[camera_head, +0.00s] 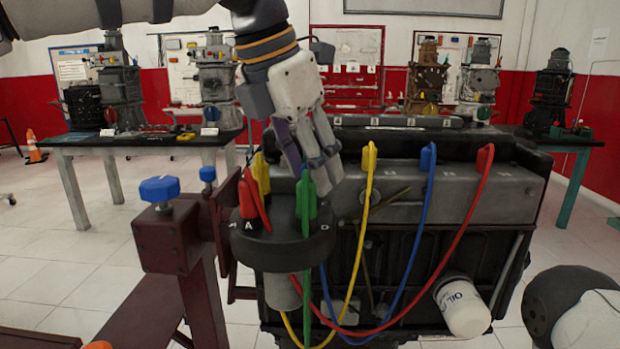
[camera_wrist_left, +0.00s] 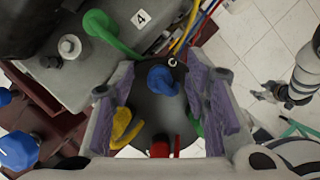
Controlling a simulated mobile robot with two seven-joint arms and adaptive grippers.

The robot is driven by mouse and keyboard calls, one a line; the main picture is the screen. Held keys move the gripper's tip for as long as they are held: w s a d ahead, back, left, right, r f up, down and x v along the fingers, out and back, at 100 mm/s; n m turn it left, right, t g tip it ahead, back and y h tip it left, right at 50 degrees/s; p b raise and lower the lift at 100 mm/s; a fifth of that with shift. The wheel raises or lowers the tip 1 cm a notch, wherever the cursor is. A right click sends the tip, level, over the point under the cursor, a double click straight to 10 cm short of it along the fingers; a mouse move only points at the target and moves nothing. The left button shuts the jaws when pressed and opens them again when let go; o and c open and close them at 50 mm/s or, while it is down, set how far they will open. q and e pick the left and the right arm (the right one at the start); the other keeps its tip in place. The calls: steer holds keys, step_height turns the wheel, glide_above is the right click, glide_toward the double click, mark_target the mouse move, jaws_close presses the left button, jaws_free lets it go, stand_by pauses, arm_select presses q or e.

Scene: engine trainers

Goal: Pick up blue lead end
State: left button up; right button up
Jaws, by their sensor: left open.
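The blue lead end (camera_wrist_left: 165,80) stands on the round black cap (camera_head: 280,250) and shows between my fingers in the left wrist view. In the head view my left gripper hides it. My left gripper (camera_head: 312,185) points down over the cap, open, with its purple-padded fingers either side of the blue end; no grip on it shows. The blue lead's other end (camera_head: 428,158) is on top of the engine (camera_head: 500,195). In the left wrist view, what looks like my right gripper (camera_wrist_left: 272,96) is far off at the right; its jaws are too small to judge.
Yellow (camera_head: 261,174), red (camera_head: 248,203) and green (camera_head: 305,198) lead ends crowd the same cap. Their leads loop down in front of the engine. A red stand with a blue knob (camera_head: 160,188) is at the left, and a white oil filter (camera_head: 463,307) at lower right.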

arm_select(q)
steer(key=shift+w+f, duration=0.1)
steer(key=shift+f, duration=0.15)
jaws_close()
steer(key=shift+r, duration=0.1)
steer(key=shift+r, duration=0.2)
step_height(320, 180, up, 3)
steer(key=shift+r, duration=0.1)
steer(key=s+r+p, duration=0.1)
steer(key=s+r, duration=0.8)
steer(key=s, duration=0.5)
steer(key=shift+d+r, duration=0.2)
steer(key=shift+d, duration=0.15)
arm_select(e)
steer(key=shift+w+r+t, duration=0.4)
steer(key=shift+w+r, duration=0.35)
steer(key=shift+w, duration=0.1)
